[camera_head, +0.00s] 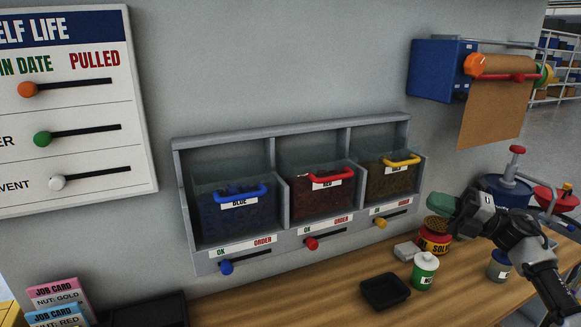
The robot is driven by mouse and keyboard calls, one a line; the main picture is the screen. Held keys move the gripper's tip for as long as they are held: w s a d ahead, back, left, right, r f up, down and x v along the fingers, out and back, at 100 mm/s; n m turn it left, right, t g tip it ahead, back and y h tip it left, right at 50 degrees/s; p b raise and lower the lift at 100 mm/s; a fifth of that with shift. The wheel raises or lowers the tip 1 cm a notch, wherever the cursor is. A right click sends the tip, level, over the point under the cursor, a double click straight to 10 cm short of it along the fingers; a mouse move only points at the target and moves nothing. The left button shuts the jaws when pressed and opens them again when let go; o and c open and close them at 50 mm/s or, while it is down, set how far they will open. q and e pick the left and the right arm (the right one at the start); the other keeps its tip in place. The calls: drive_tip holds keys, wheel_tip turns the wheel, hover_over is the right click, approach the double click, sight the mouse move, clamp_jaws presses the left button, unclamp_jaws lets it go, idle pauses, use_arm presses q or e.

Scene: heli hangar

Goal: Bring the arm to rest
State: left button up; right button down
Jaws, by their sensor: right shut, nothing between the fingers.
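My right arm comes in from the lower right edge. My right gripper (464,216) is over the right part of the wooden bench, pointing left, and is shut with nothing held. A green piece (441,205) shows at its left end; I cannot tell whether it belongs to the gripper or stands behind it. The gripper appears beside and slightly above a red and yellow tin (432,240), but I cannot tell the gap. My left gripper is not in view.
A grey rack (284,205) with blue, red and gold bins is on the wall. A white-lidded green bottle (424,272) and a black tray (385,291) stand on the bench (325,300). A blue pot (507,190) is behind my arm, below a paper roll holder (440,70).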

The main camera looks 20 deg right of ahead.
drive_tip(key=w+a+f+m+t+h, duration=0.3)
drive_tip(key=a+f+m+t+h, duration=0.55)
drive_tip(key=m, duration=0.55)
drive_tip(key=s+a+f+m+g+h, duration=0.2)
drive_tip(key=s+f+m+h, duration=0.1)
drive_tip(key=f, duration=0.3)
drive_tip(key=s+a+f+m+g+h, duration=0.2)
drive_tip(key=s+f+m+g+h, duration=0.1)
drive_tip(key=f+m, duration=0.2)
drive_tip(key=s+a+f+m+g+h, duration=0.2)
drive_tip(key=s+f+m+g+h, duration=0.1)
drive_tip(key=f, duration=0.3)
drive_tip(key=shift+s+a+f+m+h, duration=0.3)
drive_tip(key=shift+s+m+h, duration=0.2)
drive_tip(key=shift+m, duration=0.2)
drive_tip(key=s+a+f+m+g+y, duration=0.1)
drive_tip(key=s+a+f+g, duration=0.2)
drive_tip(key=s+a+g, duration=0.45)
drive_tip(key=s+a+f+m+g+y, duration=0.2)
drive_tip(key=s+a, duration=0.2)
drive_tip(key=s, duration=0.7)
wheel_tip(320, 180, down, 26)
drive_tip(key=g, duration=0.1)
drive_tip(key=s+d+f+g, duration=0.1)
drive_tip(key=s+d+f, duration=0.2)
drive_tip(key=s+f, duration=1.3)
drive_tip(key=shift+s+d+f+n+g+h, duration=0.2)
drive_tip(key=shift+s+n+g+h, duration=0.1)
drive_tip(key=shift+s+n+h, duration=0.1)
